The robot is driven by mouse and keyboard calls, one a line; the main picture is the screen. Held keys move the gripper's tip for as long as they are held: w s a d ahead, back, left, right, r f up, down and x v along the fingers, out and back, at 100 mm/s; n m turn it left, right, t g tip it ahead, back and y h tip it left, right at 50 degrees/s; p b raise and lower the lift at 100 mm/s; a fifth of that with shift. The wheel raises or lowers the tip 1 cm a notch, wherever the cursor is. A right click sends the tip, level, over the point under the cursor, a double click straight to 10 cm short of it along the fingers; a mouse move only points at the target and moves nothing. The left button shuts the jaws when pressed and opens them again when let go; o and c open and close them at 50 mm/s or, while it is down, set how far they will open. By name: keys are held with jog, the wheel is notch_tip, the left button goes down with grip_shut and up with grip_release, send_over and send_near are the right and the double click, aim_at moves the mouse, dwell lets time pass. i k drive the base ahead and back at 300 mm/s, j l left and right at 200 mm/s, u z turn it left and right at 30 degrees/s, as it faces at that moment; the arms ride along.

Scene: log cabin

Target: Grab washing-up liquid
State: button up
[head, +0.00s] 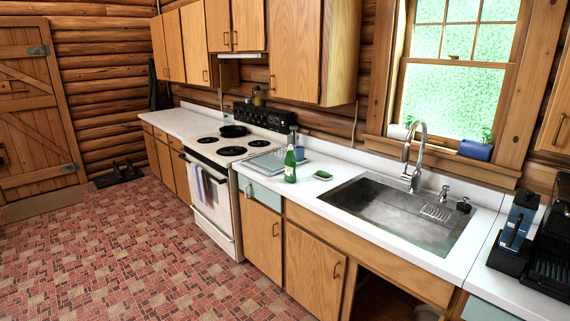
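A green bottle (290,164) with a white label stands upright on the white counter, between the stove and the sink; it looks like the washing-up liquid, but its label is too small to read. A small green sponge-like item (323,175) lies just right of it. My gripper is not in the head view, so its state and its distance from the bottle are hidden.
The metal sink (385,212) with a tall faucet (417,155) is right of the bottle. A glass-like board (262,164) and a blue cup (299,153) are close behind and left of it. The stove (215,185) stands further left. The tiled floor (140,250) is clear.

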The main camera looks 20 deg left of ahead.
aim_at(290, 160)
jog(key=i+j, duration=0.45)
jog(key=j, duration=0.15)
jog(key=i+j, duration=0.45)
jog(key=j, duration=0.15)
jog(key=i+j, duration=0.5)
jog(key=i, duration=1.5)
